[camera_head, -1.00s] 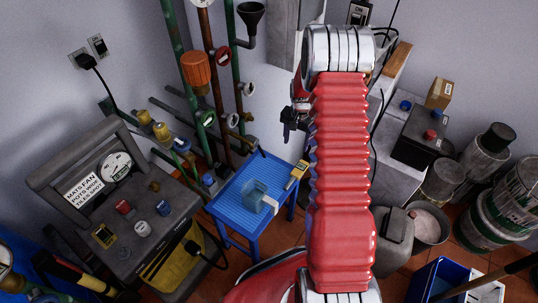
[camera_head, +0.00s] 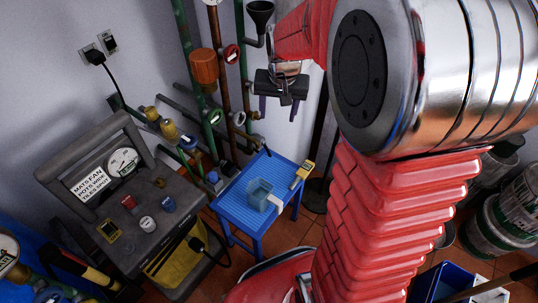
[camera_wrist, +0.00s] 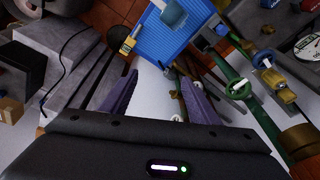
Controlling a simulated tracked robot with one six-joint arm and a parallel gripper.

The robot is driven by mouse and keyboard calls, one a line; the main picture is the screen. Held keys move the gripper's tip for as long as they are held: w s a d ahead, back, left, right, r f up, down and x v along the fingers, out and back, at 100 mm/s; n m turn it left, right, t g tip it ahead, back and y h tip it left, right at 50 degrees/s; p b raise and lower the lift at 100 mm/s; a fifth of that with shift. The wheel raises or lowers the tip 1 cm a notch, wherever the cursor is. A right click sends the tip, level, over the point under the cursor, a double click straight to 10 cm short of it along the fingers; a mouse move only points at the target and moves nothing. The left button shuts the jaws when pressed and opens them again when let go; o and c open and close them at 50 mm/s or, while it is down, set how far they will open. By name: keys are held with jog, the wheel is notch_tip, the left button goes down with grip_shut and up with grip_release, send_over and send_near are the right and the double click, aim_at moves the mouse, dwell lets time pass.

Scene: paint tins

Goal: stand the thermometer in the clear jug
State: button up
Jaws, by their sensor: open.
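The clear jug (camera_head: 259,192), bluish and see-through, stands on the blue slatted table (camera_head: 232,213); a pale piece shows at its lower right. A yellow handheld device with a dark end (camera_head: 303,173), which looks like the thermometer, lies at the table's right corner. In the wrist view the jug (camera_wrist: 173,15) is at the top and the yellow device (camera_wrist: 129,43) is just left of it. My gripper (camera_head: 278,110) is open and empty, in the air behind and above the table, apart from both. Its spread fingers also show in the wrist view (camera_wrist: 160,82).
Upright green and brown pipes with valves (camera_head: 213,116) stand behind the table's left side. A blue crate (camera_head: 440,283) is at lower right. The front of the blue tabletop is clear.

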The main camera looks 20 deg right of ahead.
jog(key=s+a+r+n+t, duration=0.1)
jog(key=s+a+r+n, duration=0.2)
jog(key=s, duration=0.7)
jog(key=s+a+r+n+t, duration=0.1)
jog(key=s+a+r+n, duration=0.2)
jog(key=s+a+r, duration=0.3)
jog(key=s+a, duration=0.2)
jog(key=s, duration=0.2)
jog(key=shift+s+a+r+t+y, duration=0.3)
jog(key=shift+s+a+r+t, duration=0.1)
jog(key=shift+o, duration=0.4)
